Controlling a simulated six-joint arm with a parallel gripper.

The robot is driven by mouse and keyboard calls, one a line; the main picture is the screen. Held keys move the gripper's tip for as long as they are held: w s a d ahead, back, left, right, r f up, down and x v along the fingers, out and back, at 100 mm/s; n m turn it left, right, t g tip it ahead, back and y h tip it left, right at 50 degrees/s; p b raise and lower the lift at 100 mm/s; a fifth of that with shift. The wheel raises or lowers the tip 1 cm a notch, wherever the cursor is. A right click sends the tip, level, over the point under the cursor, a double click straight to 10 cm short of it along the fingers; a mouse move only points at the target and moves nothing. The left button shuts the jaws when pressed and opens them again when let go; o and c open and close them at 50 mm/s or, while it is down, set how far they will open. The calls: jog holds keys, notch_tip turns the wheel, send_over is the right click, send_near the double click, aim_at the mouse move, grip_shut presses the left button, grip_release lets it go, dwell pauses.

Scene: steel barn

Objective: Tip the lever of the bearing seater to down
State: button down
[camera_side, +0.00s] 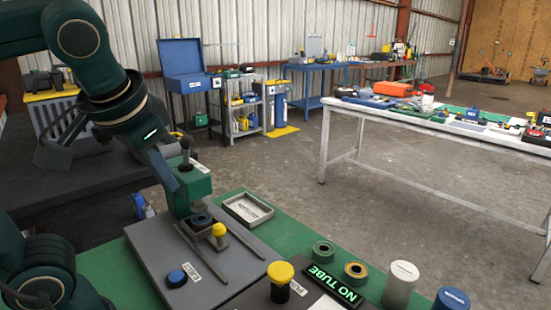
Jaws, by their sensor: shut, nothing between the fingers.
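The bearing seater appears to be the green block-shaped machine (194,187) on a grey base plate (150,243). A dark round-knobbed handle (186,145), which looks like its lever, stands about upright at its top. My gripper (173,187) reaches down from the upper left, close against the machine's left side. Its fingers look shut and hold nothing. I cannot tell whether they touch the machine or the handle. A dark ring-like part (201,219) and a yellow-topped piece (219,231) sit in front of the machine, between two grey rails.
A blue button (177,278) is on the base plate's front. A yellow knob (280,273), a lit "NO TUBE" sign (332,287), rings (323,252) and a pale cylinder (400,284) stand to the right. A shallow tray (247,209) lies behind. Open floor separates the white-topped table (400,117).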

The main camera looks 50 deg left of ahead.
jog(key=s+d+f+m+t+h, duration=0.1)
jog(key=d+f+m+h, duration=0.1)
jog(key=d+f, duration=0.3)
notch_tip(320, 180, down, 3)
jog(key=shift+s+d+r+h, duration=0.15)
jog(key=shift+s+d+h, duration=0.2)
jog(key=shift+h, duration=0.45)
jog(key=c, duration=1.2)
grip_release()
jog(key=shift+w+d, duration=0.1)
jog(key=shift+w, duration=0.05)
jog(key=o, duration=0.6)
jog(key=shift+r, duration=0.4)
jog(key=shift+o, duration=0.4)
notch_tip(320, 180, up, 13)
jog(key=shift+w+f, duration=0.2)
jog(key=n+h, duration=0.2)
jog(key=n, duration=2.7)
send_over(187, 151)
jog(key=shift+s+f+g, duration=0.2)
jog(key=shift+s+g, duration=0.2)
jog(key=shift+a+f, duration=0.15)
jog(key=shift+a, duration=0.05)
jog(key=shift+f, duration=2.3)
jog(key=shift+x, duration=2.65)
